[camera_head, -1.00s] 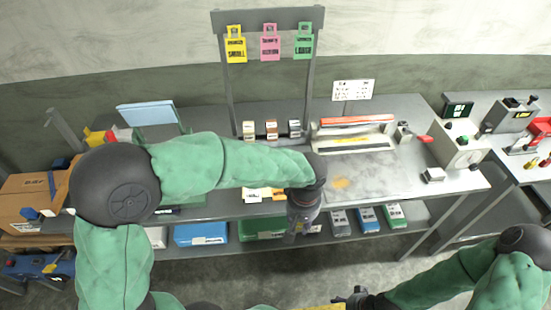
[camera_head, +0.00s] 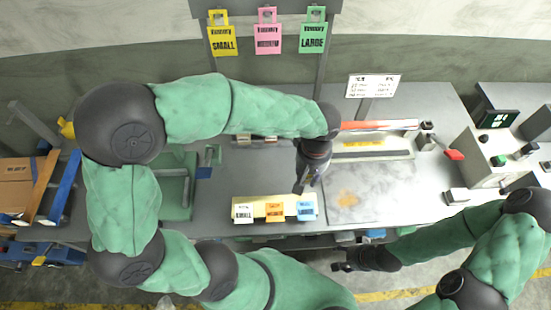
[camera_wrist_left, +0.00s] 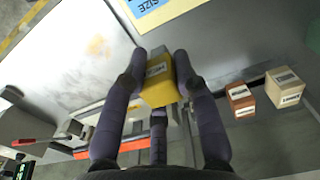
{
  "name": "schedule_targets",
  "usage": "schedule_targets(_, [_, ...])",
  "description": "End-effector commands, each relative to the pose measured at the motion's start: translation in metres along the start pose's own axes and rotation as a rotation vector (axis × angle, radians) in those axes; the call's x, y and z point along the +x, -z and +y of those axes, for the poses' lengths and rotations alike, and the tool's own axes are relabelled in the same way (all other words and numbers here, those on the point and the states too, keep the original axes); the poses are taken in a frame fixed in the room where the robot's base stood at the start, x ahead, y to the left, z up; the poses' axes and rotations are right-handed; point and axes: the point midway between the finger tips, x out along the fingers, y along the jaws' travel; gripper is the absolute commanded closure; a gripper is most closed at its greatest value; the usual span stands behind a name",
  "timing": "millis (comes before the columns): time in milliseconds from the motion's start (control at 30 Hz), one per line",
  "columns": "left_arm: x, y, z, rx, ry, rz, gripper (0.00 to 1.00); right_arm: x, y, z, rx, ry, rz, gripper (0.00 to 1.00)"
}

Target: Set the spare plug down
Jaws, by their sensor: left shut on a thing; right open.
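The spare plug seems to be the yellow block (camera_wrist_left: 158,84) with a white label, between the two fingers of my left gripper (camera_wrist_left: 158,76) in the left wrist view. In the head view my left gripper (camera_head: 303,188) points down over the bench, just behind the cream size stand (camera_head: 273,199). The plug is not clearly visible there. My right gripper (camera_head: 343,264) is open and empty, low in front of the bench edge. A brown block (camera_wrist_left: 240,97) and a cream block (camera_wrist_left: 285,87) stand side by side in the left wrist view.
A sealer with a red-orange bar (camera_head: 378,125) and a red-handled lever (camera_head: 453,154) stands right of my left gripper. A grey control box (camera_head: 490,150) is further right. Bare bench (camera_head: 400,200) shows around the worn patch.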

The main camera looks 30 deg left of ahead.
Motion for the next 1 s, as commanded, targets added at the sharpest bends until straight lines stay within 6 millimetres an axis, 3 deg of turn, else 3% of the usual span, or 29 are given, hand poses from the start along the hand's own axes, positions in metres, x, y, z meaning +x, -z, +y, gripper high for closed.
schedule_targets(167, [0.007, 0.01, -0.009, -0.004, 0.0, -0.001, 1.0, 0.002, 0.0, 0.001, 0.0, 0.0, 0.0, 0.4])
schedule_targets(533, [0.042, 0.067, -0.061, -0.007, 0.001, -0.001, 1.0, 0.01, 0.001, 0.004, 0.0, 0.0, 0.0, 0.4])
schedule_targets(700, [0.071, 0.084, -0.076, -0.004, 0.002, -0.002, 1.0, 0.015, 0.001, 0.005, 0.0, 0.0, 0.0, 0.4])
schedule_targets(1000, [0.093, 0.099, -0.088, 0.0, 0.0, 0.0, 1.0, 0.018, 0.001, 0.006, 0.0, 0.0, 0.001, 0.4])
